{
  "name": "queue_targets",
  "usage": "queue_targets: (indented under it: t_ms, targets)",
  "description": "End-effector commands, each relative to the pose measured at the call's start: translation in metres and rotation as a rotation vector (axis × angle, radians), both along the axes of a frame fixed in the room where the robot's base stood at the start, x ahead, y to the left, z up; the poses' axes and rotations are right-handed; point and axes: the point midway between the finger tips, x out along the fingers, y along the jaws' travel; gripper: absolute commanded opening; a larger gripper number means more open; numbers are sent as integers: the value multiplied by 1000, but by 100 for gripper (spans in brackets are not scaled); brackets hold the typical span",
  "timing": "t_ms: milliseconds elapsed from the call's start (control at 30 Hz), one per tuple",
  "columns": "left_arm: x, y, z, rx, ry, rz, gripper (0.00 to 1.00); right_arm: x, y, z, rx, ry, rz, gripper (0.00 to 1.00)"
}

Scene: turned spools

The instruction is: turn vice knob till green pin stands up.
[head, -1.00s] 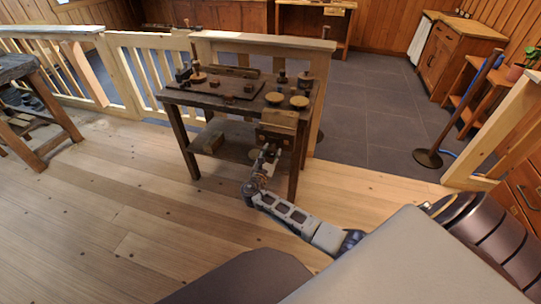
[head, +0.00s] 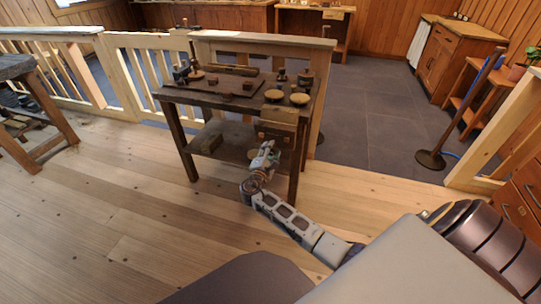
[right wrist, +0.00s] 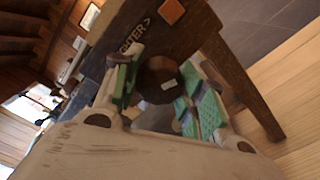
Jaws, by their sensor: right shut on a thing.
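The wooden vice (head: 278,118) is on the front right of the workbench. In the right wrist view its face (right wrist: 188,42) carries lettering that reads "TIGHTER >" and a small orange square. The dark, faceted vice knob (right wrist: 158,75) has a pale mark on its front. My right gripper (right wrist: 161,88) has its green-padded fingers on both sides of the knob and is shut on it. In the head view the right gripper (head: 269,148) is just below the vice. I cannot make out the green pin in either view. My left gripper is not in view.
The dark workbench (head: 222,100) holds several small turned pieces and two pale round discs (head: 299,99). A lower shelf (head: 228,146) carries a block. A wooden railing (head: 150,75) stands behind. The floor in front is clear.

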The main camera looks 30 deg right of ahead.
Motion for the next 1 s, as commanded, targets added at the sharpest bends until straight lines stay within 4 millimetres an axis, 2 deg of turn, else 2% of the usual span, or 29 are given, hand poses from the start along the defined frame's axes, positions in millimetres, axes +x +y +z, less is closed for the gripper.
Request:
queue_targets:
  t_ms: [33,300,600,1000]
  targets:
    - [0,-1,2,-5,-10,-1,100,-2,3,-7,28,-24,0,17]
    - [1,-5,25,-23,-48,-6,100,-2,3,-7,137,-149,2,17]
    - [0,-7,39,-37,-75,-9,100,-2,3,-8,210,-231,1,17]
    - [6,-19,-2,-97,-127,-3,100,-2,4,-10,313,-352,1,17]
